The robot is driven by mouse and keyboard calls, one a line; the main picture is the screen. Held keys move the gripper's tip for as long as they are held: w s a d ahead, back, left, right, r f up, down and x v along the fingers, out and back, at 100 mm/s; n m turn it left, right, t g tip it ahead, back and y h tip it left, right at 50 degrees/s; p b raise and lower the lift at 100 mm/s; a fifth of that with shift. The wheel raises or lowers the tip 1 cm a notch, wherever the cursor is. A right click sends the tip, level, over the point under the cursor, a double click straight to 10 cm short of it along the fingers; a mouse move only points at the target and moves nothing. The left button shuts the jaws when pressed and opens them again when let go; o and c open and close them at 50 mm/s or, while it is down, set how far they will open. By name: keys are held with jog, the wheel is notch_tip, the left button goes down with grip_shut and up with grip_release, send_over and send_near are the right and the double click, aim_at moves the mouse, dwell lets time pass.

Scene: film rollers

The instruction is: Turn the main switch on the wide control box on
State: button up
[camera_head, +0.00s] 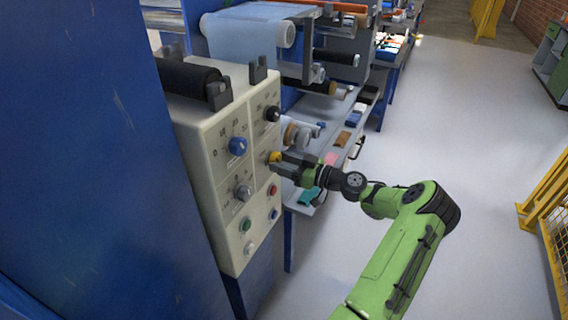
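The wide control box (217,190) is off-white and stands at centre left, its front panel facing right. The panel carries a blue knob (238,146), a black knob (272,113), a grey knob (244,192) and a yellow knob (275,157). Small red, green, blue and white buttons sit lower down. My gripper (282,164) reaches in from the right, its dark fingertips at the yellow knob. I cannot tell whether they touch it or how far apart they are. The labels are too small to read, so which knob is the main switch is unclear.
A black roller (187,78) lies in brackets on top of the box. A large blue panel (90,150) fills the left. Behind are a film roll (250,32) and a grey shelf (345,135) with small items. The floor at right is clear up to a yellow fence (550,200).

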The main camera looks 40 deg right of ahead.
jog(key=c, duration=0.3)
jog(key=shift+c, duration=0.2)
jog(key=m+p, duration=0.2)
jog(key=m, duration=0.2)
jog(key=shift+r+m, duration=0.1)
jog(key=shift+m, duration=0.2)
jog(key=m+p, duration=0.2)
jog(key=m, duration=0.3)
jog(key=shift+p, duration=0.4)
jog(key=shift+m+p, duration=0.75)
jog(key=shift+m, duration=1.35)
jog(key=o, duration=1.1)
jog(key=shift+c, duration=0.2)
